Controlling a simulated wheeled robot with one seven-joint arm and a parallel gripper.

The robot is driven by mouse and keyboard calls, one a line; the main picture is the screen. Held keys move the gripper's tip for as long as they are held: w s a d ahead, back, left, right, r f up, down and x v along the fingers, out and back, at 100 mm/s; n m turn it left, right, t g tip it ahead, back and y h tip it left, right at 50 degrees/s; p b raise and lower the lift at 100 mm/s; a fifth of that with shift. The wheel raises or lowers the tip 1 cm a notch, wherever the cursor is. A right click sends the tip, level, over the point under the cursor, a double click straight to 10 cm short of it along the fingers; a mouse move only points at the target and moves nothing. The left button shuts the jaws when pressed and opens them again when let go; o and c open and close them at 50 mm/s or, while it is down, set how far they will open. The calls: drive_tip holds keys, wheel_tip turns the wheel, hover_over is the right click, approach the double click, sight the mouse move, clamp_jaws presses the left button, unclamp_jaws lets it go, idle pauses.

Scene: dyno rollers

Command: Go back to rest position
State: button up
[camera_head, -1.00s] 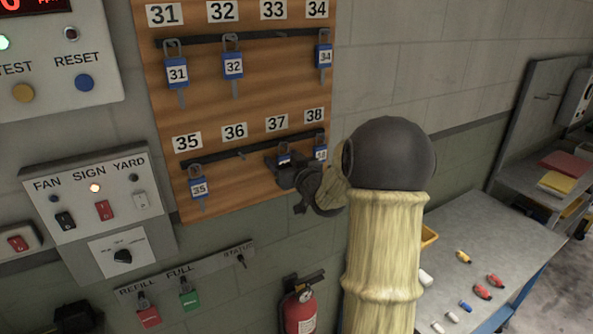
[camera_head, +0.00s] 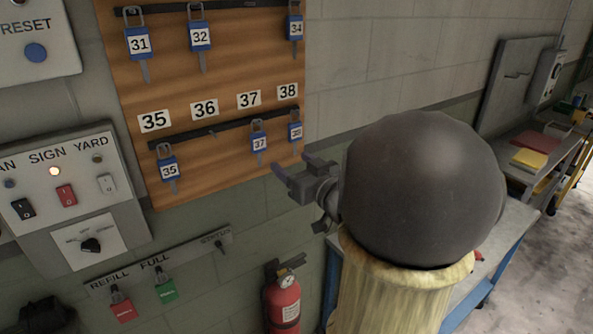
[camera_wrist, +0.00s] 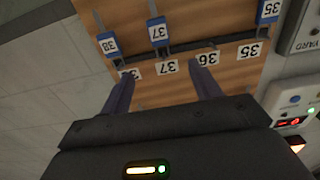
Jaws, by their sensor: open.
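My gripper (camera_head: 294,178) is in front of the lower right of the wooden key board (camera_head: 215,80), apart from it. Its fingers are open and nothing is between them; in the wrist view the two fingers (camera_wrist: 163,97) are spread, pointing at the board. The blue-tagged key 37 (camera_head: 259,142) hangs on the lower rail under the label 37. My dark arm joint covers much of the right middle in the head view.
Keys 35 (camera_head: 168,168) and 38 (camera_head: 296,132) hang on the same rail. A switch panel (camera_head: 58,190) is on the wall at left. A red fire extinguisher (camera_head: 283,303) hangs below. A workbench (camera_head: 512,225) stands at right, partly hidden by my arm.

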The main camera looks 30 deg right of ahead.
drive_tip(key=shift+s, duration=0.2)
idle(0.4)
drive_tip(key=s+a+f+m+g+h, duration=0.1)
drive_tip(key=s+a+f+g, duration=0.1)
drive_tip(key=a+f+g, duration=0.55)
drive_tip(key=s+a+f+g+h, duration=0.15)
drive_tip(key=a+f+g, duration=0.25)
drive_tip(key=f, duration=0.7)
drive_tip(key=s+a+f+g+y, duration=0.2)
drive_tip(key=s+a+f+g, duration=0.1)
drive_tip(key=s+a, duration=0.4)
drive_tip(key=shift+s+f+n+g, duration=0.25)
drive_tip(key=shift+s+g, duration=0.2)
drive_tip(key=shift+s, duration=0.3)
drive_tip(key=shift+d+r, duration=0.1)
idle(1.2)
